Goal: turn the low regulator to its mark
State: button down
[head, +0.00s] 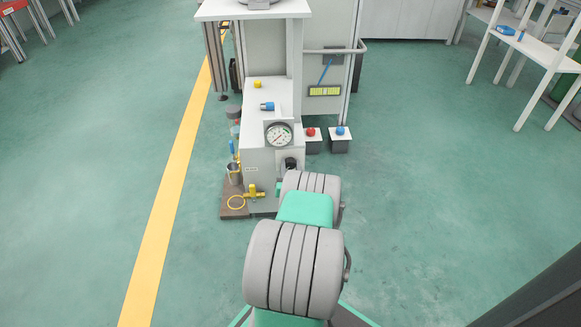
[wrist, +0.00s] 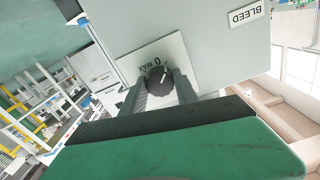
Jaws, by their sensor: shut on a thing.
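The low regulator is a dark round knob (wrist: 157,76) on a pale square plate (wrist: 177,52) printed "0" and "MAX", seen in the wrist view. A short white line shows on the knob's face. My gripper (wrist: 160,86) is shut on the knob, one grey finger on each side. In the head view the dark knob (head: 290,163) shows at the low front of the white cabinet (head: 258,165), right under a round dial gauge (head: 278,134). My own arm hides most of the gripper there. The gauge needle is too small to read.
A "BLEED" label (wrist: 244,16) is on the same panel. A yellow valve (head: 255,191) and a metal cup (head: 234,174) are at the cabinet's lower left. Red (head: 310,132) and blue (head: 340,131) knobs top boxes to the right. Floor is open on both sides.

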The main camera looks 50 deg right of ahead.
dwell(0.3)
jog(key=c, duration=0.9)
grip_release()
jog(key=shift+c, duration=0.2)
jog(key=v, duration=0.7)
jog(key=shift+s+a, duration=0.25)
jog(key=shift+s, duration=0.05)
